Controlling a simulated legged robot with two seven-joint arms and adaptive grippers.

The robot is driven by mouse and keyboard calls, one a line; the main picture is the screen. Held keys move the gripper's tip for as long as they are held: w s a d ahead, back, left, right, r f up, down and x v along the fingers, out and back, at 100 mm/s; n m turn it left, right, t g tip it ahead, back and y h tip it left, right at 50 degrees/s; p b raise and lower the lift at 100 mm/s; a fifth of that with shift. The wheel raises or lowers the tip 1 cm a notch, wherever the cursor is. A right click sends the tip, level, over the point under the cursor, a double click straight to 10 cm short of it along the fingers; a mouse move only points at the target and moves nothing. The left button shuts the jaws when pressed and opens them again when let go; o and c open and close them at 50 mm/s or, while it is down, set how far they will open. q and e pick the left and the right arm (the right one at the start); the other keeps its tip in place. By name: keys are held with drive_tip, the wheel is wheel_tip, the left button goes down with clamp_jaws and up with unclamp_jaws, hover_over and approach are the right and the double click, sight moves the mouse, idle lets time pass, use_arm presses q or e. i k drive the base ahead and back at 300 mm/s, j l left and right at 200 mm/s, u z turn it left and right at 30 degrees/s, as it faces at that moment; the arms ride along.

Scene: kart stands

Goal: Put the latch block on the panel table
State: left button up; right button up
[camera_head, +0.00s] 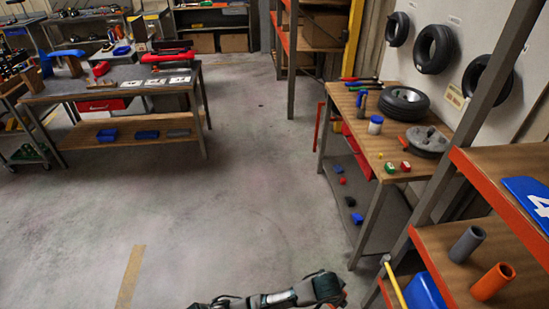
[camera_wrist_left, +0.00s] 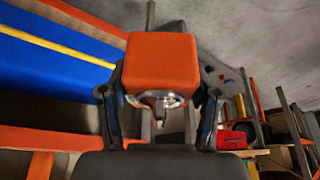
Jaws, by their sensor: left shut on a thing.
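My left gripper (camera_wrist_left: 160,115) has its two fingers closed on the sides of an orange block with a metal ring-like fitting below it, which I take as the latch block (camera_wrist_left: 160,62). The block is clear of any surface in the left wrist view. In the head view, part of my arm (camera_head: 310,290) shows at the bottom edge; the block is not visible there. A grey-topped table (camera_head: 110,88) with red and blue parts and pale plates stands at the far left. A wooden-topped table (camera_head: 390,155) stands at the right. No label shows which is the panel table. My right gripper is not in view.
An orange-edged shelf rack (camera_head: 440,265) at the near right holds a grey tube (camera_head: 467,244), an orange tube (camera_head: 493,281) and a blue bin (camera_head: 424,292). A tyre (camera_head: 404,103) lies on the wooden-topped table. The concrete floor (camera_head: 220,190) between the tables is clear.

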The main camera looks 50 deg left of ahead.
sight(119, 77)
drive_tip(key=j+u, duration=0.85)
drive_tip(key=i+j+u, duration=0.15)
drive_tip(key=j+u, duration=0.25)
drive_tip(key=i+j+u, duration=0.15)
drive_tip(key=j+u, duration=0.25)
drive_tip(key=i+j+u, duration=0.15)
drive_tip(key=u, duration=0.25)
drive_tip(key=i+j+u, duration=0.65)
drive_tip(key=i, duration=0.25)
drive_tip(key=i+j+u, duration=0.3)
drive_tip(key=i, duration=0.15)
drive_tip(key=i+u, duration=0.3)
drive_tip(key=i, duration=0.2)
drive_tip(key=i+z, duration=0.25)
drive_tip(key=i, duration=0.25)
drive_tip(key=i+j+z, duration=0.3)
drive_tip(key=i, duration=0.2)
drive_tip(key=i+j+z, duration=0.25)
drive_tip(key=i, duration=0.25)
drive_tip(key=i+j+z, duration=0.3)
drive_tip(key=i, duration=0.2)
